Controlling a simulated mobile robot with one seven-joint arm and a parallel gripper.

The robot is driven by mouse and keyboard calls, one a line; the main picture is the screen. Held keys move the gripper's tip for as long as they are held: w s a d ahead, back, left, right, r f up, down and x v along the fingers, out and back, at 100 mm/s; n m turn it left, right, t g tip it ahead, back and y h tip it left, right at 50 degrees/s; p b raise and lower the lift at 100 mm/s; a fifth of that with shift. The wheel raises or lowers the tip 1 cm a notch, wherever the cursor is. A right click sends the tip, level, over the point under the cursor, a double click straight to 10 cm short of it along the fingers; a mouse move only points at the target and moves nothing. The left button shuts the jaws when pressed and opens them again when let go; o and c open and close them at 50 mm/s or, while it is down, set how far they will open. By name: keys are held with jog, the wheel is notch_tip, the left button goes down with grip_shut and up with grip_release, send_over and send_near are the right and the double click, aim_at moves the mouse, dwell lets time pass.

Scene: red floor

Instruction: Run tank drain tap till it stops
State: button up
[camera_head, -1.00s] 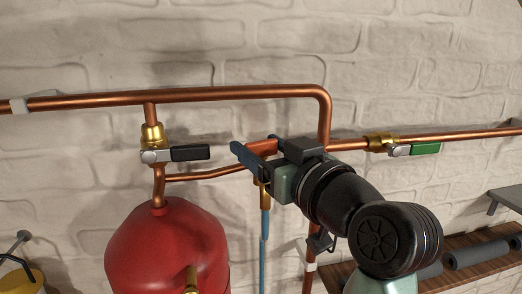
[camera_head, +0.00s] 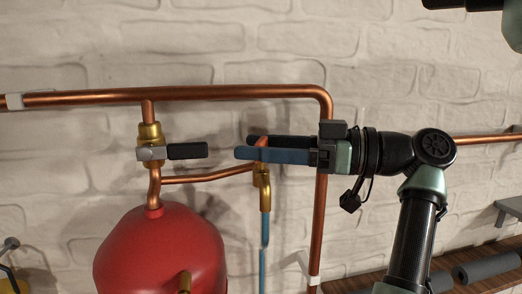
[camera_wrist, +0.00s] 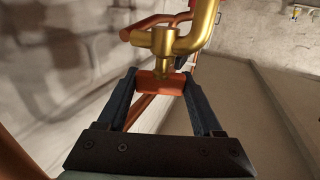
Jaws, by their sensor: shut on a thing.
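The drain tap (camera_head: 263,178) is a brass fitting on the thin copper branch pipe beside the red tank (camera_head: 160,255). In the wrist view its brass body (camera_wrist: 163,43) stands just beyond my fingers. Its orange-red handle (camera_wrist: 160,83) lies between the two blue fingers of my gripper (camera_wrist: 159,88), which is shut on it. In the head view my gripper (camera_head: 245,146) reaches in level from the right, and its fingers hide most of the handle. A blue tube (camera_head: 264,225) hangs below the tap; whether liquid runs is not visible.
A brass valve with a black lever (camera_head: 187,151) stands left of my fingertips. A copper pipe (camera_head: 180,95) runs above, and its vertical run passes behind my gripper. A wooden shelf (camera_head: 350,284) with grey rolls is at lower right. The white brick wall is close behind.

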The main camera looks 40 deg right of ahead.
jog(key=shift+n+g+y, duration=0.5)
jog(key=shift+n+y, duration=0.1)
jog(key=o, duration=1.4)
jog(key=shift+c, duration=0.2)
jog(key=b+v, duration=0.5)
jog(key=v, duration=0.8)
jog(key=shift+w+d, duration=0.15)
jog(key=shift+d, duration=0.05)
